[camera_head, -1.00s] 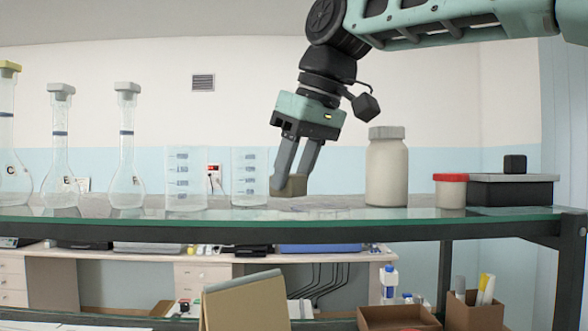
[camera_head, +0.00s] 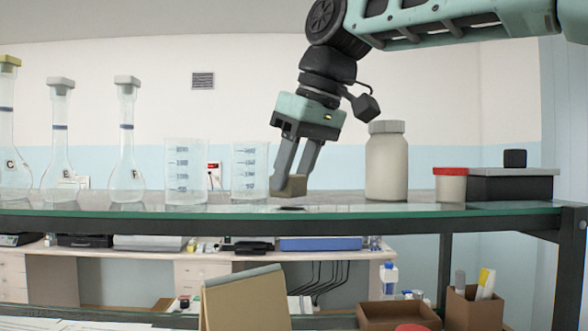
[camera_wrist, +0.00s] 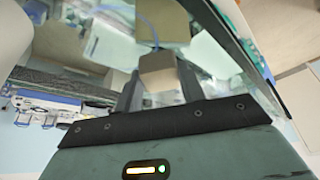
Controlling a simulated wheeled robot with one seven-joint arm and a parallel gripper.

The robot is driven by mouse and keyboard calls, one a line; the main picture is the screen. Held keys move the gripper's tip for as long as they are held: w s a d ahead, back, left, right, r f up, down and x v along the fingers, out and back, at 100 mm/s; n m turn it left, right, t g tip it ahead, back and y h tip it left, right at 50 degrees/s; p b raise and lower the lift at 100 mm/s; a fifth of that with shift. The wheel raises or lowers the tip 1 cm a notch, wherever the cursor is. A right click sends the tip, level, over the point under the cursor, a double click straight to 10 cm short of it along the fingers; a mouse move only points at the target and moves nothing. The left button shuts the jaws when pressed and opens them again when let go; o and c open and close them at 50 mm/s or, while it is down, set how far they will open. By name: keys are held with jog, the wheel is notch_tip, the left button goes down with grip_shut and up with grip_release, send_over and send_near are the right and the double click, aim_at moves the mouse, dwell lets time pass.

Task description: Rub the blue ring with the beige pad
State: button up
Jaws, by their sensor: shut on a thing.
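My gripper (camera_head: 296,170) points down over the glass shelf (camera_head: 340,209), shut on the beige pad (camera_head: 290,186). In the wrist view the pad (camera_wrist: 158,66) sits between the fingertips. The pad's lower edge is close above the glass, with a small dark patch beneath it; I cannot tell whether it touches. In the wrist view a thin blue curved line (camera_wrist: 149,30) shows just beyond the pad. It may be part of the blue ring, whose full outline is not visible. Dark blue bands also circle the necks of the flasks (camera_head: 127,160) at the left.
Two clear beakers (camera_head: 186,175) (camera_head: 249,172) stand left of my gripper, the nearer one close beside the pad. A capped white bottle (camera_head: 386,165), a red-lidded jar (camera_head: 450,186) and a black box (camera_head: 510,185) stand at the right. The shelf front edge is near.

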jog(key=shift+f+b, duration=0.3)
jog(key=shift+f, duration=0.15)
